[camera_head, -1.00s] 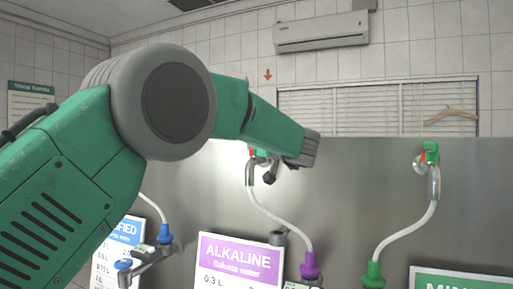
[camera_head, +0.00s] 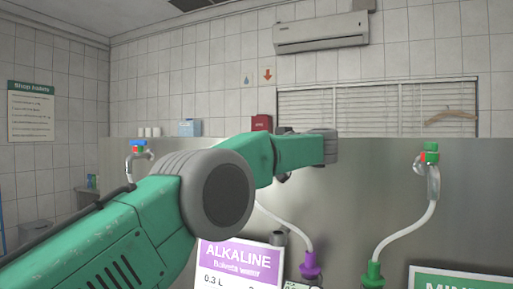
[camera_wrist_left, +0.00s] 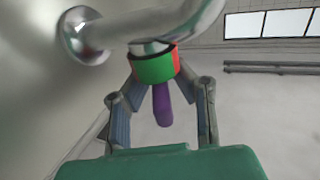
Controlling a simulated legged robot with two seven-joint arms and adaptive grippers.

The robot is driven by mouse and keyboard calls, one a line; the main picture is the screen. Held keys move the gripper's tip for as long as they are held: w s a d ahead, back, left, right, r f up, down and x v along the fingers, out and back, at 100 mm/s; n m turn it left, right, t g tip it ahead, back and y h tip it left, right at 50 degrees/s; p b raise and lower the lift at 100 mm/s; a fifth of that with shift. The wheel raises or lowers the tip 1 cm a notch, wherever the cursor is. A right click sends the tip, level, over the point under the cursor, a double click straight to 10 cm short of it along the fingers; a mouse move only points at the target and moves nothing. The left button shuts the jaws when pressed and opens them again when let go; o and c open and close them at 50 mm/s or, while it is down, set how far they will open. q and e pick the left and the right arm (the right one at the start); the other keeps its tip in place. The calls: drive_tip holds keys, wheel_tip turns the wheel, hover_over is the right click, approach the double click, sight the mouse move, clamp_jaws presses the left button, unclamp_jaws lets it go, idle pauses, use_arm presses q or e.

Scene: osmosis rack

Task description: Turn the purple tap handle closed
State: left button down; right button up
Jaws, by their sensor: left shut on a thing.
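The purple tap handle (camera_wrist_left: 162,104) shows in the left wrist view, pointing toward the camera below a green and red collar (camera_wrist_left: 155,66) on a metal pipe. My left gripper (camera_wrist_left: 155,62) has one finger on each side of the handle, with its fingertips at the collar's sides. It is shut on the tap handle at its collar end. In the head view, my left forearm hides the tap and nearly all of the gripper. My right gripper is in neither view.
An ALKALINE sign (camera_head: 238,262) and a purple hose fitting (camera_head: 310,266) are below my arm. Another tap with a green handle (camera_head: 431,150) is on the steel panel (camera_head: 370,180) at right. A blue-handled tap (camera_head: 138,148) is at left.

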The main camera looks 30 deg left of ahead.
use_arm(q)
drive_tip(key=shift+r, duration=0.4)
drive_tip(key=c, duration=1.6)
unclamp_jaws()
drive_tip(key=shift+d, duration=0.1)
drive_tip(key=shift+w+d+f, duration=0.15)
drive_tip(key=shift+w+d, duration=0.05)
drive_tip(key=v, duration=1.2)
drive_tip(key=shift+w+d, duration=0.2)
drive_tip(key=shift+o, duration=0.5)
drive_tip(key=shift+a, duration=0.1)
